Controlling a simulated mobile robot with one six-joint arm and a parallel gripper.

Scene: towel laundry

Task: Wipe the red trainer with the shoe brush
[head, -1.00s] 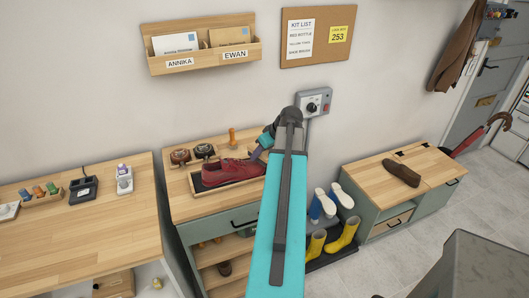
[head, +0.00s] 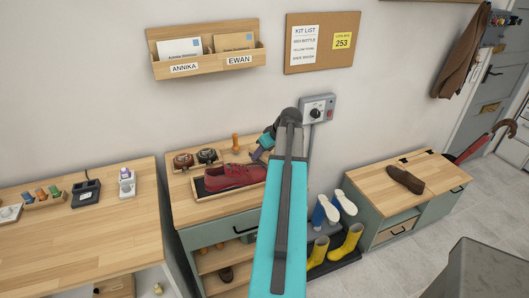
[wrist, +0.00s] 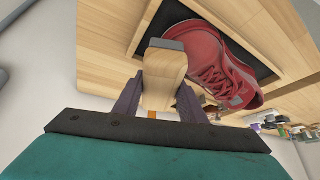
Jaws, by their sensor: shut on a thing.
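The red trainer (head: 234,177) sits in a shallow wooden tray with a dark mat (head: 201,188) on the small cabinet top. It also shows in the wrist view (wrist: 217,62), with its laces facing my gripper. My gripper (wrist: 163,88) is shut on the shoe brush (wrist: 166,70), whose pale wooden back and grey end show between the fingers. The brush is close beside the trainer; I cannot tell whether its bristles touch it. In the head view my arm hides most of the gripper (head: 261,150) and the brush.
Two round tins (head: 207,156) and a wooden-handled item (head: 235,143) stand behind the tray. A wooden counter (head: 85,235) is at the left.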

